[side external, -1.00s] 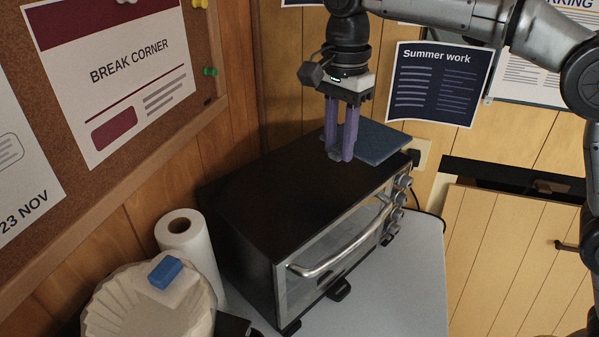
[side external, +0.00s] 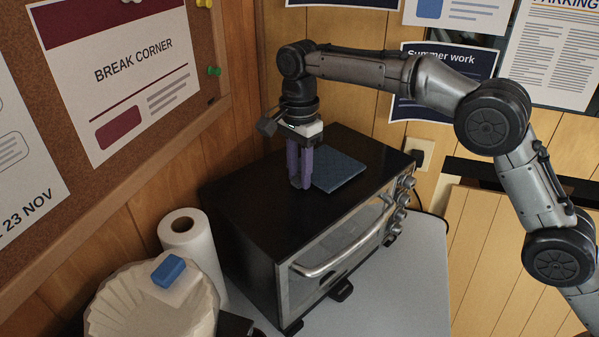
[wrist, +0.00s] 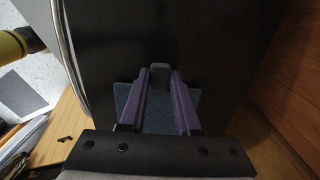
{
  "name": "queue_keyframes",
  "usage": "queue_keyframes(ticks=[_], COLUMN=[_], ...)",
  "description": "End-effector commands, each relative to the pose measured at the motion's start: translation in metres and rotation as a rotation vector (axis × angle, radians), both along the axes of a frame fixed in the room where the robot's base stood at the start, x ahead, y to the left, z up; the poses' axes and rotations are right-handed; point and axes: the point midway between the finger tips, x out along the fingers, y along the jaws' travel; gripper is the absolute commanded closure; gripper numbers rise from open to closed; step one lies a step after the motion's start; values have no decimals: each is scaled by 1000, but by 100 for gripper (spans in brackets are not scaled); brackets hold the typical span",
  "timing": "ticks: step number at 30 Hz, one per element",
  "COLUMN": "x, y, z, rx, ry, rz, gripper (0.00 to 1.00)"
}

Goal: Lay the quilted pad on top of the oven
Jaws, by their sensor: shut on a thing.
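The quilted pad (side external: 337,170) is a flat, dark blue square. It is level over the top of the black oven (side external: 250,205), toward the oven's back right part. I cannot tell whether it rests on the top or hangs just above it. My gripper (side external: 298,182) points down at the pad's left side. Its purple fingers are shut on a small grey tab (wrist: 160,75), which appears to belong to the pad. In the wrist view the quilted pad (wrist: 158,108) shows between and beside the fingers, partly hidden by them.
A paper towel roll (side external: 187,240) and a pale fluted dish (side external: 125,305) with a blue block (side external: 168,270) stand left of the oven. The oven's front handle (side external: 340,262) juts out. A wooden wall and pinboard stand close behind and left. The oven's left top is clear.

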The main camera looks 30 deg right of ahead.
Motion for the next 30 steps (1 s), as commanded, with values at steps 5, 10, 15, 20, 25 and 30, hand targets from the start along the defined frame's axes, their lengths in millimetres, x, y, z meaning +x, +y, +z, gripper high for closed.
queue_keyframes(ticks=[5,10,15,20,25,30], x=[0,0,0,0,0,0], y=[0,0,0,0,0,0], z=[-3,-4,-6,-6,-6,1], rx=[1,0,0,0,0,1], ry=[-3,-1,0,0,-1,-3], rz=[0,0,0,0,0,0], gripper=[100,100,56,39,39,39])
